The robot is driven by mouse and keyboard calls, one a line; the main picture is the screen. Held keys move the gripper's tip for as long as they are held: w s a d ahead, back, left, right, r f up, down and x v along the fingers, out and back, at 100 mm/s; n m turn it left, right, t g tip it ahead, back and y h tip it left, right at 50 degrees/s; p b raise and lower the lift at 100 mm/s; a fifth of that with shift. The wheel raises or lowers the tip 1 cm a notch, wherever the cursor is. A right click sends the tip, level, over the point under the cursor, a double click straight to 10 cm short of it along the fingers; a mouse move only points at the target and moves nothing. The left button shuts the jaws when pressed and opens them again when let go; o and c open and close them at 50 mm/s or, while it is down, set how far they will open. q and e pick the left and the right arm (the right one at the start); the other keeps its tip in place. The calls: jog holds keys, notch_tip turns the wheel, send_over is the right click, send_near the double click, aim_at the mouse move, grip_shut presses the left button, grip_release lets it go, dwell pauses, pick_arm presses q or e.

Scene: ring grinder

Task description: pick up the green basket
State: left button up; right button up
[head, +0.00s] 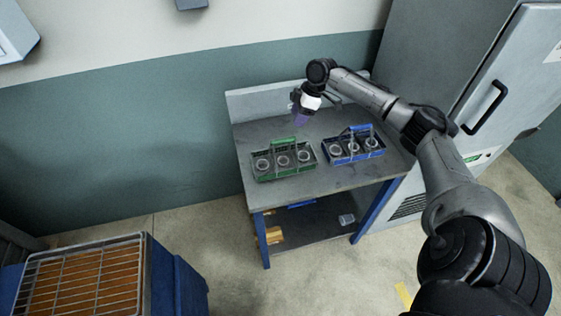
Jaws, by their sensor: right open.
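The green basket (284,173) stands upright on the left front part of the grey worktable (330,182). It has a raised green handle and holds three metal rings. My right gripper (299,121) is open above the back of the table, behind the green basket and a little to its right in the picture. It looks empty and clear of the basket, with its fingers pointing down. My left gripper is not in view.
A blue basket (353,159) with rings stands to the right of the green one, with a small gap between. A grey cabinet (440,60) borders the table's right side. A wire-topped cart (85,275) stands at lower left. The floor between is clear.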

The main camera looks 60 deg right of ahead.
aim_at(285, 139)
jog(key=w+a+f, duration=0.1)
jog(key=f, duration=0.3)
jog(key=w+a+f+n, duration=0.1)
jog(key=f, duration=0.3)
jog(key=w+a+f+n, duration=0.1)
jog(key=a+f, duration=0.1)
jog(key=f, duration=0.2)
jog(key=shift+w+f, duration=0.25)
jog(key=shift+f, duration=0.1)
jog(key=shift+c, duration=0.5)
grip_shut()
jog(key=shift+r, duration=0.1)
